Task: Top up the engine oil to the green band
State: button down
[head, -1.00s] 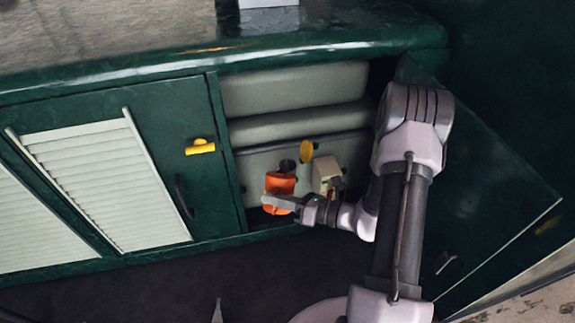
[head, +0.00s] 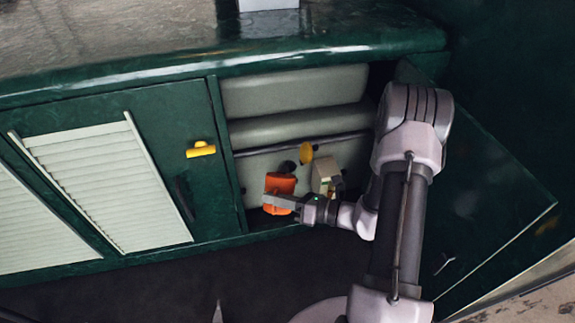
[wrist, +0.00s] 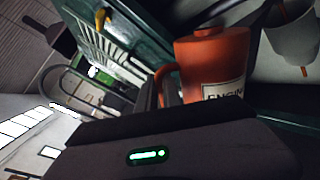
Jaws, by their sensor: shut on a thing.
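My gripper (head: 282,201) is shut on an orange can (head: 280,184) inside the open green cabinet. In the wrist view the orange can (wrist: 213,58) shows its cap, a side handle and a pale label with letters reading "ENGIN". It looks tilted there, but that camera is itself turned. In the head view a dark round fitting (head: 288,166) sits just above the can. A yellow disc (head: 306,153) stands to its right. A beige box (head: 325,174) is right of the can, partly behind my gripper. No green band can be made out.
The open cabinet door (head: 490,210) is on the right, behind my arm. A closed louvred door (head: 105,175) with a yellow handle (head: 201,149) is on the left. The green-edged counter (head: 330,45) overhangs the opening. In the wrist view a whitish cylinder (wrist: 293,38) is beside the can.

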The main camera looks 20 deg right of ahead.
jog(key=shift+w+r+m+p, duration=0.1)
jog(key=shift+r+m+p, duration=0.2)
jog(key=shift+r+p, duration=0.25)
dwell(0.5)
jog(key=shift+w+d+r+m+p, duration=0.15)
jog(key=shift+r+m+p, duration=0.05)
jog(key=shift+r+p, duration=0.25)
jog(key=shift+w+d+r+m+p, duration=0.1)
jog(key=shift+r+m+p, duration=0.1)
jog(key=shift+r+p, duration=0.25)
jog(key=shift+f, duration=0.1)
dwell(1.4)
jog(key=shift+w+d+r+m+g+p, duration=0.2)
jog(key=shift+r+m+g+p, duration=0.1)
jog(key=shift+r+p, duration=0.4)
jog(key=shift+w+p, duration=0.1)
jog(key=shift+p, duration=0.25)
dwell(0.7)
jog(key=shift+w+d+r+m+p, duration=0.2)
jog(key=shift+r+m+p, duration=0.1)
jog(key=shift+r+p, duration=0.15)
jog(key=shift+w+d+r+m+p, duration=0.1)
jog(key=shift+w+r+m+p, duration=0.05)
jog(key=shift+r+m+p, duration=0.2)
